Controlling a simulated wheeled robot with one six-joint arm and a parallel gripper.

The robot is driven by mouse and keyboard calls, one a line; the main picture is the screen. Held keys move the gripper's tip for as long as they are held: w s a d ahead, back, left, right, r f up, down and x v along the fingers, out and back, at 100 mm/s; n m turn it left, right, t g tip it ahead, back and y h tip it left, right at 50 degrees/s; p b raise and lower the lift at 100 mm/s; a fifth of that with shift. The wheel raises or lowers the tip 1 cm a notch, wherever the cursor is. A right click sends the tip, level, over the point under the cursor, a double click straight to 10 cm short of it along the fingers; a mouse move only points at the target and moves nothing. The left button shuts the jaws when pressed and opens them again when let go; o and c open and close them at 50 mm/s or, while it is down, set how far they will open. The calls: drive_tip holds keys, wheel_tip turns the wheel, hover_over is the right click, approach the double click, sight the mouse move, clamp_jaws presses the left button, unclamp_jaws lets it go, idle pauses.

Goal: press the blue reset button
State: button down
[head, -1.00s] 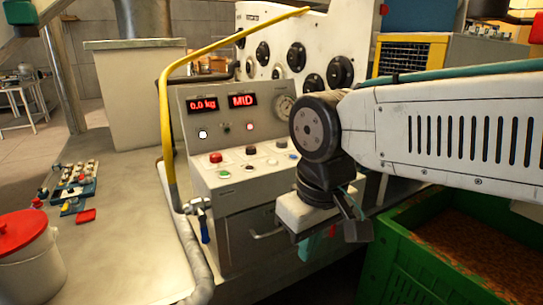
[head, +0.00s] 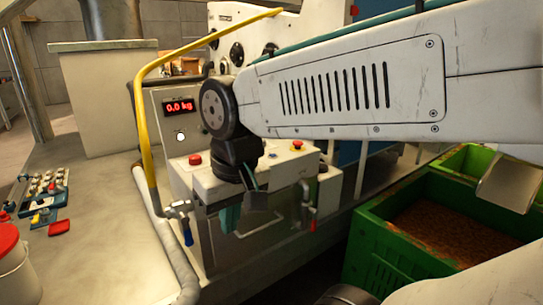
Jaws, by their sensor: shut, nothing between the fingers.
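The grey control console (head: 160,128) stands in the middle of the head view, with a lit red display reading 0.0 kg. A red button (head: 195,160) shows at the left of its sloping front shelf, and another red button (head: 297,145) shows at the right. My gripper (head: 243,207) hangs pointing down in front of the console, below the shelf in the picture. It is shut and empty. Its fingertips are small and partly hidden.
A yellow rail (head: 137,110) rises at the console's left. A blue-handled valve (head: 186,225) and a red-handled valve (head: 312,218) stick out below the shelf. A green crate (head: 375,255) stands at right. A red-lidded bucket (head: 10,260) stands at lower left.

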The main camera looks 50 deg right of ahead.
drive_tip(key=w+d+r+m+t, duration=0.2)
drive_tip(key=w+d+r+m, duration=0.15)
drive_tip(key=w+d, duration=0.45)
wheel_tip(320, 180, up, 3)
drive_tip(key=m+t+h, duration=0.3)
drive_tip(key=m+h, duration=0.3)
drive_tip(key=m, duration=0.5)
hover_over(273, 156)
drive_tip(key=shift+s+f, duration=0.1)
drive_tip(key=shift+f, duration=0.1)
drive_tip(key=shift+f, duration=4.35)
drive_tip(key=shift+f, duration=0.4)
